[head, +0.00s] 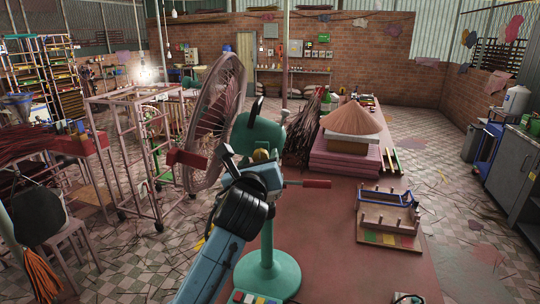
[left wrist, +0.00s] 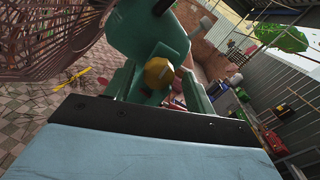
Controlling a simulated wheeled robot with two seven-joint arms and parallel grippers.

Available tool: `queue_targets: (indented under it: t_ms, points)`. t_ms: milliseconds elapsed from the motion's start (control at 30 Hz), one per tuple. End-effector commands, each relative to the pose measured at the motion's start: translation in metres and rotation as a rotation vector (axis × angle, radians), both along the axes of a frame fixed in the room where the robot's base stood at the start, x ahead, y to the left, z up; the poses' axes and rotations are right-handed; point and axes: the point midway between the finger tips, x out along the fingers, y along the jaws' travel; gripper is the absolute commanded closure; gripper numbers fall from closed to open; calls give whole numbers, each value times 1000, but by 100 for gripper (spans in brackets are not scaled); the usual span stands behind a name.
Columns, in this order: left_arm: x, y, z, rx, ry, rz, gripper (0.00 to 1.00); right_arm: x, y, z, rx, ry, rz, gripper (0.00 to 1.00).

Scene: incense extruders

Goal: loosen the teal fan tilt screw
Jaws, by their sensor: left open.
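The teal fan stands on the table, with its motor housing (head: 265,133), pole and round base (head: 267,276) showing. Its rusty wire cage (head: 222,105) faces left. A brass-yellow knob, apparently the tilt screw (head: 261,155), sits below the housing. In the left wrist view the tilt screw (left wrist: 158,73) shows as a round yellow knob beneath the teal housing (left wrist: 148,30). My left gripper (head: 258,163) is open close to the knob. In the left wrist view the gripper (left wrist: 158,85) has the knob between its fingers; contact cannot be told. My right gripper is not in view.
Reddish bars (head: 308,184) stick out on either side near my left gripper. The red table (head: 320,245) carries a conical straw hat (head: 353,118) on pink stacks, incense bundles (head: 308,125) and a wooden peg rack (head: 388,222). A metal frame cart (head: 130,150) stands left.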

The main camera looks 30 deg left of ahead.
Motion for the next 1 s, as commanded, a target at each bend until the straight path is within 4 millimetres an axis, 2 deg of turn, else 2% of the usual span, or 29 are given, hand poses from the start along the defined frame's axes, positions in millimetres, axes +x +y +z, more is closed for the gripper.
queue_targets:
  t_ms: [400, 767, 1000]
  points:
    - [2, 6, 0, -1, 0, 4, 45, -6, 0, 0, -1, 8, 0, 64]
    - [2, 6, 0, -1, 1, 4, 90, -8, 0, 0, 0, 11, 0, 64]
    - [2, 6, 0, -20, -7, 4, 90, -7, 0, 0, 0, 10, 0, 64]
